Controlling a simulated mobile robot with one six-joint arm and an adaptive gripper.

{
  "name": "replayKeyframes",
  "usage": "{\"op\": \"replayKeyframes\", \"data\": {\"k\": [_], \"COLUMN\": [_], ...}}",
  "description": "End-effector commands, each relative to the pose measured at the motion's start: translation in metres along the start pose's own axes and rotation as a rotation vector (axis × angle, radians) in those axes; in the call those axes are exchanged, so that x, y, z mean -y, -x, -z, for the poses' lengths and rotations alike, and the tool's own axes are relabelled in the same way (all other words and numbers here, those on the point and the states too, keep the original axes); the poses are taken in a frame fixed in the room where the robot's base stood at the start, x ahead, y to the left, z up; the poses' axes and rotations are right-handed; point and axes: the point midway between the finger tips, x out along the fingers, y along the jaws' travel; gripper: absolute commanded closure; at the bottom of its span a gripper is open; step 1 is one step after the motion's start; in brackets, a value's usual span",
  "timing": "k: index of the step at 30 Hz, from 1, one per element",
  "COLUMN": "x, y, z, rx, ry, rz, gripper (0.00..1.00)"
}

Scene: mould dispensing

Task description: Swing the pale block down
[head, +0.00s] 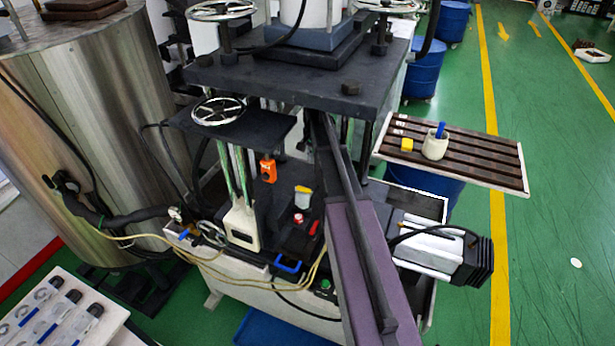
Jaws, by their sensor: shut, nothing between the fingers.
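A cream, pale block (241,224) stands upright on the machine bed, left of the middle, below pale green upright rods. A smaller white piece with a yellow top (302,196) sits to its right, above a red round part. I cannot tell for certain which of the two is the pale block of the task, nor see a hinge on either. My gripper cannot be made out in this view. A long purple and black beam crosses the front of the machine from the bottom edge up under the dark plate and hides what is behind it.
A dark thick plate (300,72) overhangs the machine bed. An orange part (268,170) hangs beside the rods. A tray (470,158) with a white cup (435,146) and yellow block (407,145) is at right. A steel drum (95,120) stands left. Green floor at far right is mostly clear.

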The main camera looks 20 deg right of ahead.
Motion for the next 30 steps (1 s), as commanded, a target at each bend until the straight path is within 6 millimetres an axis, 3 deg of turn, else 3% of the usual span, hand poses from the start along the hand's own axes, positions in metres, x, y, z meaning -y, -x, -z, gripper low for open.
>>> {"op": "replayKeyframes", "data": {"k": [11,30], "x": [0.001,0.002], "y": [-0.018,-0.067], "z": [0.000,-0.001], "rx": [0.000,0.000], "ry": [0.001,0.002], "rz": [0.000,0.000], "gripper": [1.00,1.00]}}
